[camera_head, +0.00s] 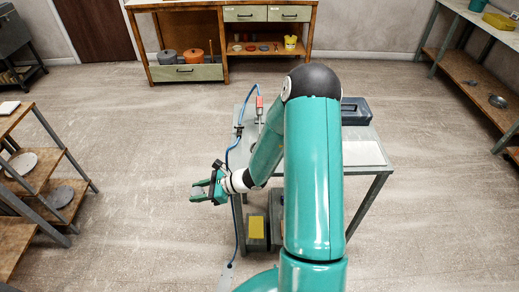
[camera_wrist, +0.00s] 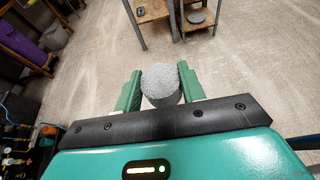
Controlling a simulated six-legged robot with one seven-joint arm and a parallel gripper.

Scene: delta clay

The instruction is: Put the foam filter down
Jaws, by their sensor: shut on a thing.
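The foam filter (camera_wrist: 161,84) is a grey, speckled round piece between the green fingers in the wrist view. My gripper (camera_wrist: 160,90) is shut on it, with one finger on each side. In the head view my gripper (camera_head: 198,192) reaches out to the left of the grey table, over open floor. The foam filter (camera_head: 196,191) shows there only as a small grey patch between the fingers.
A grey metal table (camera_head: 362,153) stands behind my arm, with a dark blue box (camera_head: 355,111) on it. A yellow block (camera_head: 257,227) sits low beneath it. Wooden shelves (camera_head: 45,170) stand at the left. The floor (camera_head: 140,150) between is clear.

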